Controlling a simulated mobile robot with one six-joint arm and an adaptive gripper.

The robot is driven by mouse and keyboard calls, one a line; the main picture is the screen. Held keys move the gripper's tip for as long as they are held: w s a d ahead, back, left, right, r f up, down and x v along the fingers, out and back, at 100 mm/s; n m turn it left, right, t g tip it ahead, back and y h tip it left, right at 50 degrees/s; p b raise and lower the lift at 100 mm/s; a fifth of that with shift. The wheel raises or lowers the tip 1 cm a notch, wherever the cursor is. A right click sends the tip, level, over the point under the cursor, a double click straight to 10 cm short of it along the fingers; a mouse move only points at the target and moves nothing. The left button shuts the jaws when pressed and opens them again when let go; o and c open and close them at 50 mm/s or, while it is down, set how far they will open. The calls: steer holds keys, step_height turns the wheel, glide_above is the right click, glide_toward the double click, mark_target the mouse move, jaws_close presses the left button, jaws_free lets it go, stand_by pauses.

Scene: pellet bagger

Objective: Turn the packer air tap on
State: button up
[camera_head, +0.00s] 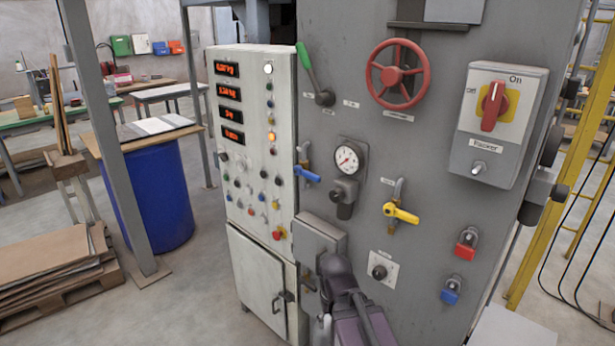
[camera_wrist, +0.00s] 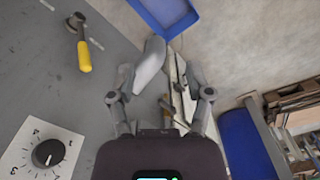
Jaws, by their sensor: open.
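Two taps are on the grey machine panel in the head view. The yellow-handled tap (camera_head: 401,213) is right of centre, its handle sloping slightly down to the right. The blue-handled tap (camera_head: 307,174) is at the panel's left edge, its handle roughly level. Their labels are too small to read, so I cannot tell which is the packer air tap. My arm partly hides the lower panel.
A control cabinet (camera_head: 257,271) stands left. A blue tray (camera_wrist: 166,14) shows in the wrist view.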

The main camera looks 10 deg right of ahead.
stand_by(0.3)
steer(key=n+t+h+p, duration=0.7)
steer(key=t+h+p, duration=0.3)
steer(key=h, duration=0.4)
glide_toward(310, 178)
steer(key=b+v, duration=0.1)
steer(key=v, duration=0.2)
steer(key=shift+s+d+f+t, duration=0.1)
steer(key=shift+s+f+t, duration=0.1)
steer(key=shift+f+t, duration=0.2)
steer(key=x, duration=1.3)
steer(key=shift+w+d+r, duration=0.2)
steer(key=shift+d+r, duration=0.05)
steer(key=shift+d, duration=0.15)
jaws_close()
